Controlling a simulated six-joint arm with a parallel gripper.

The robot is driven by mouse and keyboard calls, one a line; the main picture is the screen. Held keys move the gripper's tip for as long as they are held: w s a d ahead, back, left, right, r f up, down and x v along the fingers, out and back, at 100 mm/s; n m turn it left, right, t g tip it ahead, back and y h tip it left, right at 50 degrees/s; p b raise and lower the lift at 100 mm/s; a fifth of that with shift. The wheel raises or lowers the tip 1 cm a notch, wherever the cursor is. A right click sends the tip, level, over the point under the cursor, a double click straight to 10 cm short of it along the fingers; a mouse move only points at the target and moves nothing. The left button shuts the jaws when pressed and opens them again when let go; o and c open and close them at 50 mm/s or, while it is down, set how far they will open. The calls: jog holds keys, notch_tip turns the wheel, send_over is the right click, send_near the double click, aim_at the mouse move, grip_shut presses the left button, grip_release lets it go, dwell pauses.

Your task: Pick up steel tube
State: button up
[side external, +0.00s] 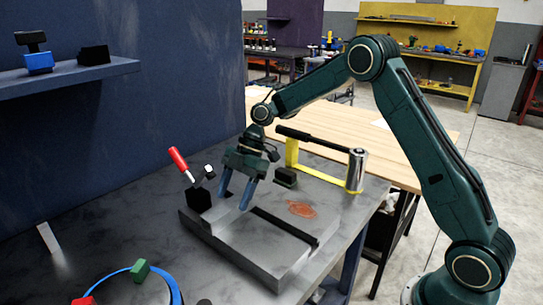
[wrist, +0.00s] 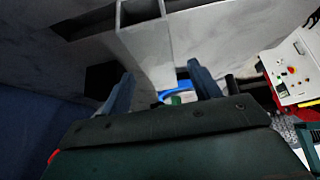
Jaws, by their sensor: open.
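The steel tube (wrist: 150,45) appears in the wrist view as a pale grey square section with a dark open end at the top. It runs between the two fingertips. In the side external view I cannot clearly tell it from the grey metal fixture (side external: 250,262). My gripper (side external: 237,193) is open and points down over the back of the fixture, beside a black block (side external: 198,199). In the wrist view the gripper (wrist: 160,85) has a finger on each side of the tube. I cannot tell whether either finger touches it.
A red-handled clamp (side external: 178,160) stands left of the gripper. A yellow frame (side external: 325,178) with a silver cylinder (side external: 357,172) is at the right. A blue ring (side external: 175,288) with a green piece (side external: 140,270) is at front left. A shelf (side external: 70,77) juts from the wall.

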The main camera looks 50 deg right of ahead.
aim_at(229, 204)
jog(key=shift+x, duration=1.75)
jog(key=shift+w+r, duration=0.1)
grip_shut()
jog(key=shift+r, duration=0.1)
jog(key=shift+r, duration=0.85)
jog(key=shift+v, duration=0.9)
jog(key=d, duration=1.7)
